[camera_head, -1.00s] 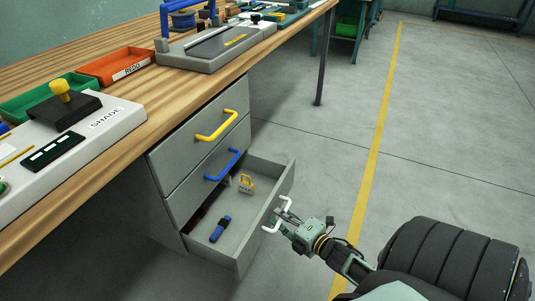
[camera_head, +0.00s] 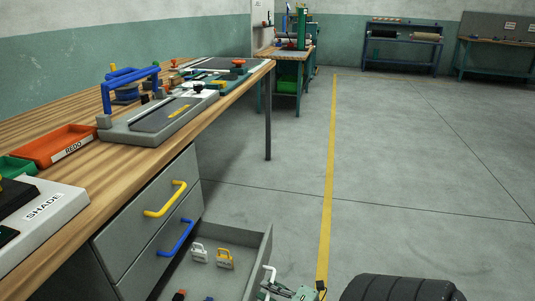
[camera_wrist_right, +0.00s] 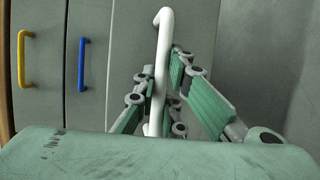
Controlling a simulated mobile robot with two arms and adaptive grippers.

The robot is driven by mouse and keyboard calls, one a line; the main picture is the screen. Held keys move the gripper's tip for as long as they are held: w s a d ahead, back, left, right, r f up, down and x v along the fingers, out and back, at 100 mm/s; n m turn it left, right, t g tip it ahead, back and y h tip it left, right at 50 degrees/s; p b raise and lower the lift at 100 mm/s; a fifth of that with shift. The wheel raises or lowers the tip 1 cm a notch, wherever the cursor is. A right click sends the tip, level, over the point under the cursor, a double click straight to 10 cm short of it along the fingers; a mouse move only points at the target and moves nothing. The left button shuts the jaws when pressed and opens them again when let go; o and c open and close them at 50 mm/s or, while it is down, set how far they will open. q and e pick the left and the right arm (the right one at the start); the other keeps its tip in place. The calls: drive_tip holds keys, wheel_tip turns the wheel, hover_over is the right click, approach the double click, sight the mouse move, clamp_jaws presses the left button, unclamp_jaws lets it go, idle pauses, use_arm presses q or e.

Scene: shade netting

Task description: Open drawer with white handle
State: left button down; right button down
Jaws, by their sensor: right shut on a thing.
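The bottom drawer (camera_head: 245,236) stands pulled out from the grey cabinet under the workbench. Its white handle (camera_head: 268,276) is on the drawer front, and it also shows upright in the right wrist view (camera_wrist_right: 161,70). My right gripper (camera_head: 280,290) is at the handle, at the bottom edge of the head view. In the right wrist view its green fingers (camera_wrist_right: 165,85) lie on both sides of the white handle, shut on it. My left gripper is in neither view.
The two drawers above, with a yellow handle (camera_head: 166,199) and a blue handle (camera_head: 177,237), are shut. Inside the open drawer are a white padlock-like item (camera_head: 199,253) and a yellow one (camera_head: 225,259). The floor right of the drawer is clear.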

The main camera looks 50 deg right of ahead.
drive_tip(key=c, duration=1.8)
unclamp_jaws()
drive_tip(key=s, duration=0.4)
drive_tip(key=s+r, duration=0.1)
drive_tip(key=s, duration=0.3)
drive_tip(key=s+r, duration=0.1)
drive_tip(key=s, duration=0.2)
drive_tip(key=shift+s+r, duration=0.15)
drive_tip(key=shift+s, duration=0.25)
